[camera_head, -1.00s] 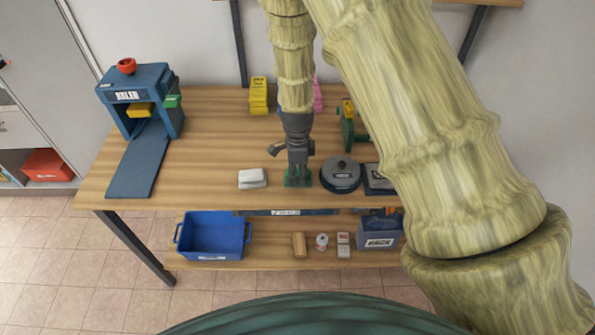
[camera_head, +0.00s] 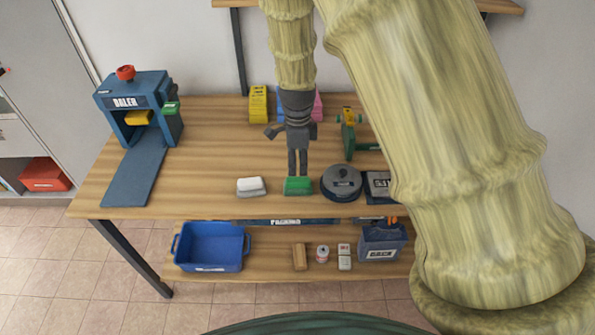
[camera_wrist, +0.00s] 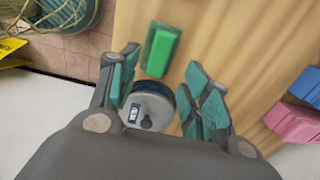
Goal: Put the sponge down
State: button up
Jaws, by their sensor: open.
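The green block (camera_head: 298,186), which I take to be the sponge, lies flat near the table's front edge in the head view. It also shows in the wrist view (camera_wrist: 161,52), on the wooden tabletop just beyond the fingertips. My gripper (camera_head: 298,172) points down behind the sponge in the head view, its fingertips close to the sponge's back edge. In the wrist view my gripper (camera_wrist: 165,75) has its fingers spread wide, with nothing held between them. Whether a finger still touches the sponge I cannot tell.
A white block (camera_head: 251,187) lies left of the sponge, and a round grey lidded thing (camera_head: 341,183) stands close on its right. A blue baler (camera_head: 128,103) stands at the table's left. A blue bin (camera_head: 210,247) sits on the lower shelf. The tabletop's left middle is clear.

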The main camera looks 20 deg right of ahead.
jog(key=shift+r+b, duration=0.4)
jog(key=shift+r, duration=1.5)
